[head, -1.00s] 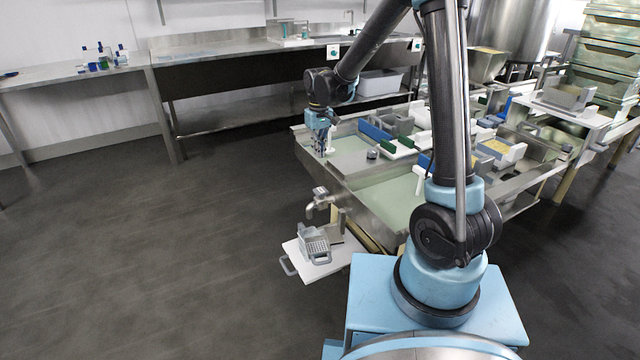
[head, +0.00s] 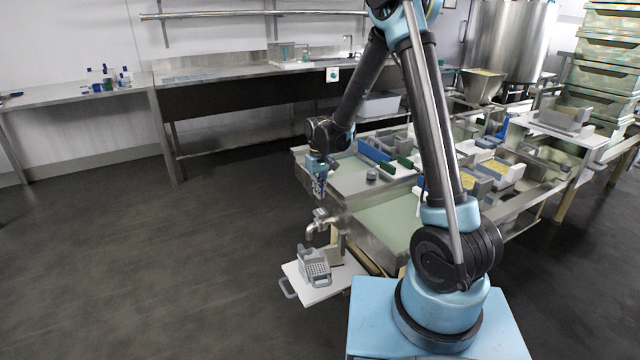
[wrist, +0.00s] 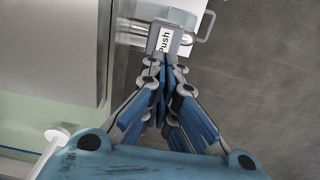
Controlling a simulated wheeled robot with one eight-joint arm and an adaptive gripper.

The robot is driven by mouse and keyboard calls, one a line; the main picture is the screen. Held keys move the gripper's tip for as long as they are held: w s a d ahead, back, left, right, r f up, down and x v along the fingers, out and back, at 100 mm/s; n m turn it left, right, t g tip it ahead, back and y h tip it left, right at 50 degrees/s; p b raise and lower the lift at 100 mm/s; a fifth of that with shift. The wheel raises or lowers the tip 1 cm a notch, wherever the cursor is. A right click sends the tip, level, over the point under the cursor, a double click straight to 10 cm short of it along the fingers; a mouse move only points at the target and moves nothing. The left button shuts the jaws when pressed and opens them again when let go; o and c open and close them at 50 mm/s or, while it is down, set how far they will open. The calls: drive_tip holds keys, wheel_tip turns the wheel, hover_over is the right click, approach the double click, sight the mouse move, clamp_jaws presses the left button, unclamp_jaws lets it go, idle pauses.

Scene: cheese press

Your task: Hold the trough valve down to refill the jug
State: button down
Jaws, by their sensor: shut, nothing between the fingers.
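The trough valve (head: 316,224) is a metal tap on the trough's near left corner. Its grey lever plate (wrist: 170,38) carries a white label reading "Push" in the wrist view. My gripper (head: 320,194) is shut and empty, pointing down just above the valve. In the wrist view its fingertips (wrist: 165,62) are at the lower edge of the lever plate; I cannot tell whether they touch it. A grey jug-like container with a slotted side (head: 315,266) stands below the valve on a white board. Its contents cannot be seen.
The white board (head: 340,288) has a handle at its left. The steel trough (head: 385,222) lies right of the valve, with blue and grey blocks (head: 376,150) farther back. Open dark floor (head: 150,260) lies to the left.

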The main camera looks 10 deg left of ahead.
sight(319, 209)
drive_tip(key=shift+f, duration=2.85)
drive_tip(key=shift+f, duration=1)
idle(4.2)
